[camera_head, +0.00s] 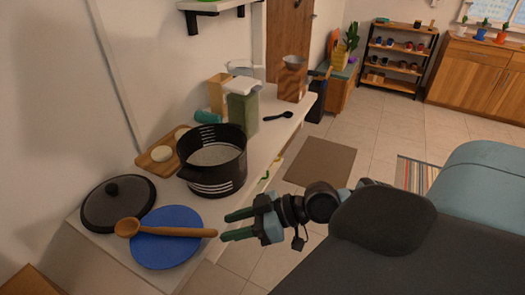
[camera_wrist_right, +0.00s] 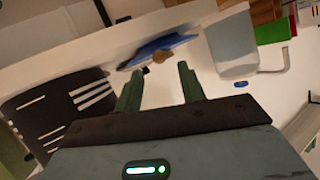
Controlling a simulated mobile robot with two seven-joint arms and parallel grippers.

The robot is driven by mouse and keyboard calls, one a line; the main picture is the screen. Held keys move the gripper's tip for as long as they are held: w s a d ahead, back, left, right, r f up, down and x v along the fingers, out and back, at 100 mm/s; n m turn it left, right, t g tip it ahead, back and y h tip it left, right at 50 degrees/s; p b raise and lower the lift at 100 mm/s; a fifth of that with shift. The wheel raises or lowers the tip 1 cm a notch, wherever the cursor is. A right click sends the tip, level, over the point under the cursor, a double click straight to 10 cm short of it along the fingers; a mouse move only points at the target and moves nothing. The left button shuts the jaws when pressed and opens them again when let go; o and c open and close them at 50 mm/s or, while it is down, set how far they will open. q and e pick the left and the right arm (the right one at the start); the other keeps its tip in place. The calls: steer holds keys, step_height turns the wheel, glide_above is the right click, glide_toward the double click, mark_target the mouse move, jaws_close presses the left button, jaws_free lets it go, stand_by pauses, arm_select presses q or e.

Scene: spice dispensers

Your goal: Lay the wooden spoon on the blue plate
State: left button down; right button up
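The wooden spoon (camera_head: 175,231) lies across the blue plate (camera_head: 163,254) in the head view. Its bowl end reaches past the plate's left rim, by the edge of the pot lid; I cannot tell whether it touches the lid. In the right wrist view, the plate (camera_wrist_right: 172,43) and the spoon's end (camera_wrist_right: 163,56) show beyond the two spread fingers (camera_wrist_right: 160,88). My left gripper is not in view.
A dark pot lid (camera_head: 115,208) lies left of the plate. A black pot (camera_head: 215,175) stands behind, with a cutting board (camera_head: 157,163) beside it. A black spoon (camera_head: 280,117) and several containers are farther back on the counter.

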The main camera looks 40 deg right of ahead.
steer(key=shift+v, duration=3.95)
steer(key=s+d+f+m+h, duration=0.1)
steer(key=s+f+m+h, duration=0.2)
steer(key=f, duration=0.6)
steer(key=s+d+f+m+h, duration=0.1)
steer(key=s+f+h, duration=0.1)
steer(key=s+f, duration=0.6)
steer(key=s+a+f+m+g+h, duration=0.1)
steer(key=s+a+f+h, duration=0.2)
steer(key=s+a+f, duration=0.7)
step_height(320, 180, down, 3)
steer(key=shift+s+a+f+m, duration=0.1)
steer(key=shift+s+a+m, duration=0.2)
steer(key=shift+s+m, duration=0.15)
